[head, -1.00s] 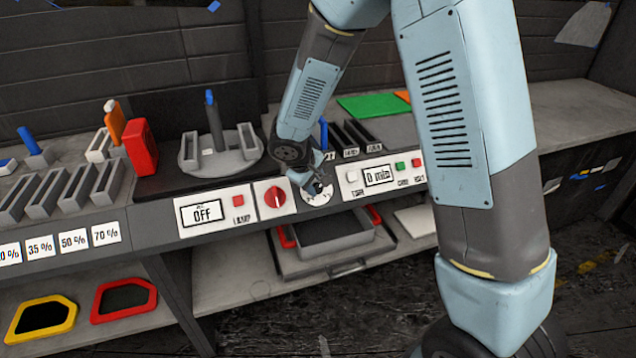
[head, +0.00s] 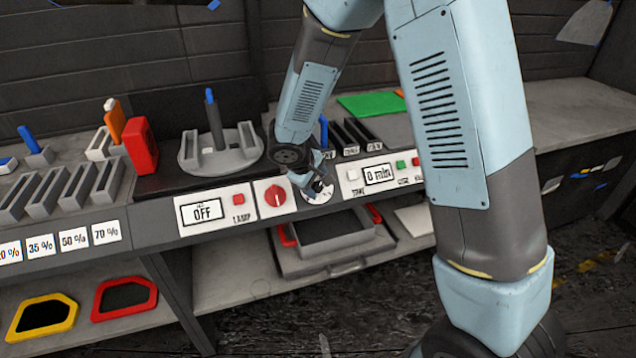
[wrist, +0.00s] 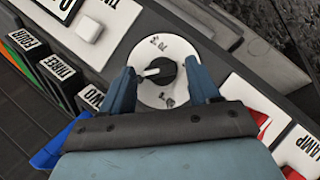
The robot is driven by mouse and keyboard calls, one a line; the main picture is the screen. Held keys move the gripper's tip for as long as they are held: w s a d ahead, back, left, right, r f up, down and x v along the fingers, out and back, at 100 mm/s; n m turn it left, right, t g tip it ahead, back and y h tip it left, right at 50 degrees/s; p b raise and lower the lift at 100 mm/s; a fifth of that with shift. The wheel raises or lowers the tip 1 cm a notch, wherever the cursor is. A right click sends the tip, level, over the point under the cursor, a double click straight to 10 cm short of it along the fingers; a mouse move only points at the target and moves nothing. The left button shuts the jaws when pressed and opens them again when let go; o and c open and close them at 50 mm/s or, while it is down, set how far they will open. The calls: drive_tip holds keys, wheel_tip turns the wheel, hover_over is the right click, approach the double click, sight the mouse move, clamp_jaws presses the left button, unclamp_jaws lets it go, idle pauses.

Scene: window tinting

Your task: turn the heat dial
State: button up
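A black dial knob (wrist: 166,72) with a white pointer sits on a round white plate (wrist: 147,92) with printed marks, only partly legible. In the head view the white plate (head: 316,196) is on the sloped front panel, partly covered by my gripper (head: 320,184). In the wrist view my gripper (wrist: 160,70) is open, with one blue finger on each side of the knob. Gaps show between fingers and knob, and I see no contact. The pointer is toward the left finger. A red dial (head: 275,196) on a white plate is just left of it.
Left of the red dial are a red LAMP button (head: 239,199) and an OFF display (head: 202,211). To the right are a white button (head: 352,174) and a "0 min" display (head: 380,175). Slotted racks stand behind the panel. A grey tray (head: 335,236) sits below.

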drive_tip(key=shift+a, duration=0.1)
drive_tip(key=shift+s+a+r, duration=0.2)
drive_tip(key=shift+r, duration=0.3)
drive_tip(key=v, duration=1.2)
drive_tip(key=shift+s+r, duration=0.15)
drive_tip(key=shift+r, duration=0.05)
drive_tip(key=shift+c, duration=0.3)
